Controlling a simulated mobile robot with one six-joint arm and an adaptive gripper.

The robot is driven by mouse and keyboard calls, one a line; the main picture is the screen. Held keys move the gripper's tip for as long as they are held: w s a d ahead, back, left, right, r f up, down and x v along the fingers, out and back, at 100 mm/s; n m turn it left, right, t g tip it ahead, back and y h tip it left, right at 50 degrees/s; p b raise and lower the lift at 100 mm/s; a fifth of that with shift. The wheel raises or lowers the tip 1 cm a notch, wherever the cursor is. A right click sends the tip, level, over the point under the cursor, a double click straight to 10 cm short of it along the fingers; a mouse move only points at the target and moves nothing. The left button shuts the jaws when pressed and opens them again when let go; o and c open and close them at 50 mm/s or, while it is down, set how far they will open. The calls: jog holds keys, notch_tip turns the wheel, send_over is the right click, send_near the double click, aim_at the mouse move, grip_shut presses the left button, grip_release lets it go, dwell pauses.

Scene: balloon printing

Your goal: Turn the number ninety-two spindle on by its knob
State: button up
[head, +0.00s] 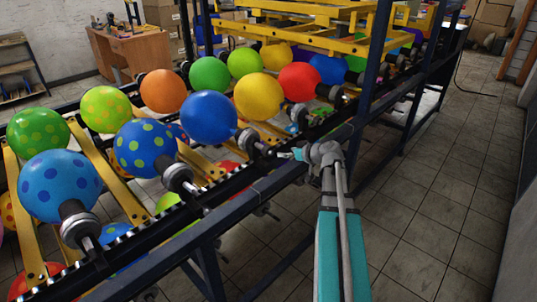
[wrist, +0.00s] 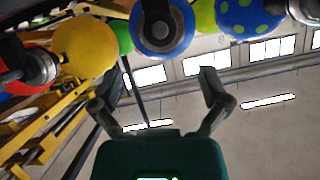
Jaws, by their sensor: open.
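A plain blue balloon (head: 209,117) sits on a dark spindle (head: 250,142) in the near row of the rack. My gripper (head: 290,153) is just right of this spindle's outer end, and a gap seems to remain between them. In the wrist view my gripper (wrist: 164,78) has its two fingers spread wide with nothing between them. A round spindle hub (wrist: 162,28) with a blue balloon behind it is above and between the fingers. I cannot read any spindle number, and the number ninety-two knob cannot be made out.
A spindle with a blue dotted balloon (head: 145,148) is to the left, and one with a yellow balloon (head: 259,97) to the right. The dark rack rail (head: 240,197) runs below my gripper. The tiled floor (head: 440,180) on the right is clear.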

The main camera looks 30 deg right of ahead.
aim_at(272, 151)
jog(key=b+x, duration=0.3)
jog(key=x, duration=0.6)
jog(key=shift+w+a+f, duration=0.1)
jog(key=shift+w+f, duration=0.05)
jog(key=shift+w, duration=0.05)
jog(key=c, duration=1.1)
jog(key=shift+c, duration=0.2)
